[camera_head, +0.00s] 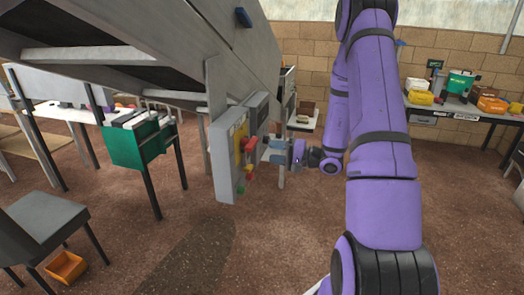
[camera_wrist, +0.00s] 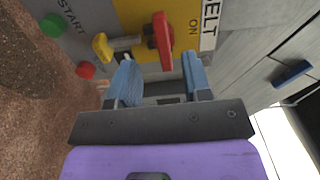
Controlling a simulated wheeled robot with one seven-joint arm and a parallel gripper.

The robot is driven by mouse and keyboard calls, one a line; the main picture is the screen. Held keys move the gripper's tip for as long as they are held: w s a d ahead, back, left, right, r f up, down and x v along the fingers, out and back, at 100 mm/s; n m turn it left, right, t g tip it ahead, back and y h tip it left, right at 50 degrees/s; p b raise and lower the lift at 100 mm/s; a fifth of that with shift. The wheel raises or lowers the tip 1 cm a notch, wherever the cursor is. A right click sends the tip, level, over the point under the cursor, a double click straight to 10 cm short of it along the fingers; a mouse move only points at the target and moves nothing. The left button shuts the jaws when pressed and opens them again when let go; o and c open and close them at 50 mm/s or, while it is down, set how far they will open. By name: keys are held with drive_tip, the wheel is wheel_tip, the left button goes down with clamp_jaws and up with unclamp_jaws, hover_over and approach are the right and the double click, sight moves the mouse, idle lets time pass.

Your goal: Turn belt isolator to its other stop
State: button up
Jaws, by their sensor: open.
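The belt isolator is a red handle (camera_wrist: 161,38) on a yellow plate (camera_wrist: 185,15), with "ON" printed beside it and a "BELT" label (camera_wrist: 208,20) at the edge. The red handle also shows on the grey control box in the head view (camera_head: 250,145). My gripper (camera_wrist: 158,64) is open, with blue fingers on either side of the handle's near end in the wrist view. It faces the box from the right in the head view (camera_head: 272,150). I cannot tell whether either finger touches the handle. Nothing is held.
The grey control box (camera_head: 221,165) also carries a green START button (camera_wrist: 53,25), a red button (camera_wrist: 86,70) and a yellow lever (camera_wrist: 102,46). A grey conveyor frame (camera_head: 140,30) slopes above it. A green box on legs (camera_head: 135,147) stands left. Floor below is clear.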

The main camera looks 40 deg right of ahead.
drive_tip(key=shift+v, duration=1.4)
drive_tip(key=s+a+r+n+g, duration=0.45)
drive_tip(key=a+r+g, duration=0.2)
drive_tip(key=a, duration=0.25)
drive_tip(key=s+a+r+n+g, duration=0.3)
drive_tip(key=s+a+r+g, duration=0.25)
drive_tip(key=a+r, duration=0.35)
drive_tip(key=s+a+r+n+t+h, duration=0.1)
drive_tip(key=s+r+h, duration=0.3)
drive_tip(key=s, duration=0.3)
drive_tip(key=s+r+n+t+h, duration=0.1)
drive_tip(key=s+r+t+h, duration=0.1)
drive_tip(key=s+r+h, duration=0.2)
drive_tip(key=s+h, duration=0.3)
drive_tip(key=shift+a+r+n, duration=0.35)
drive_tip(key=shift+a+r, duration=0.05)
